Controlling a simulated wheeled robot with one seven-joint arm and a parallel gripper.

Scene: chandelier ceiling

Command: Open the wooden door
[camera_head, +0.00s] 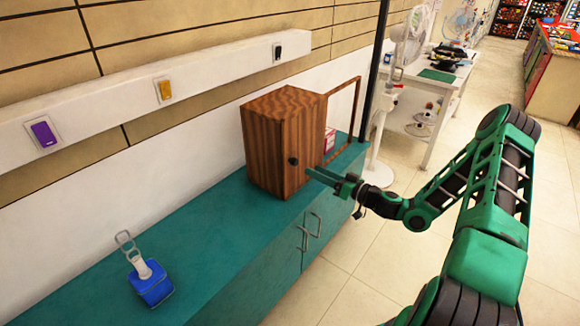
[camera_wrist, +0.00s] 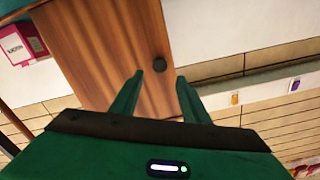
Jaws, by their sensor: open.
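The wooden cabinet (camera_head: 264,150) is a brown, striped-grain box standing on a teal counter. Its wooden door (camera_head: 307,140) faces my arm and looks shut. A dark round knob (camera_head: 293,161) sits near the door's left edge in the head view. In the wrist view the door (camera_wrist: 110,50) fills the upper left, with the knob (camera_wrist: 160,63) near its right edge. My gripper (camera_head: 314,175) is open beside the door, just right of and below the knob. In the wrist view the gripper's fingertips (camera_wrist: 159,76) are spread, with the knob just beyond them, apparently not touching.
The teal counter (camera_head: 215,240) bears a blue padlock-like object (camera_head: 151,283) at front left. A dark pole (camera_head: 374,75) rises behind. Floor at right is clear.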

